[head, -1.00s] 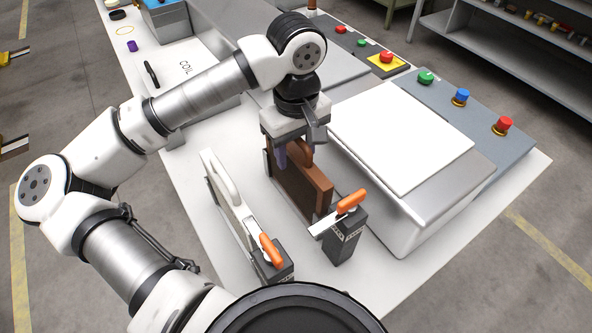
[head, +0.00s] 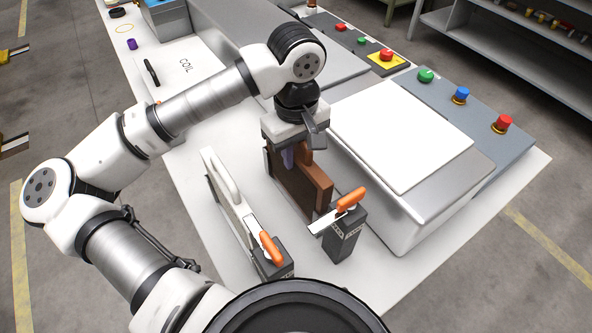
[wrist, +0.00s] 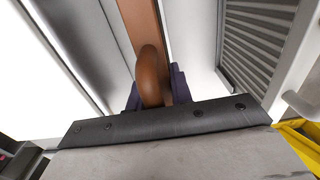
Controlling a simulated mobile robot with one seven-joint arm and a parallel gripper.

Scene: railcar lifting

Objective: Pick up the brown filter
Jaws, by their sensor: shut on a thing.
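The brown filter (head: 300,188) stands upright on the white table, between a white filter (head: 228,198) and a grey machine with a white lid (head: 400,132). My gripper (head: 296,155) is over the top of the brown filter and shut on its handle. In the wrist view, the brown handle (wrist: 149,75) lies between the two purple fingers of my gripper (wrist: 155,92). The lower part of the filter is partly hidden by a dark holder with an orange-handled clamp (head: 346,203).
A second orange-handled clamp (head: 268,248) stands by the white filter at the front. The grey machine is close on the right. A panel with coloured buttons (head: 461,97) lies beyond it. The table's left front strip is clear.

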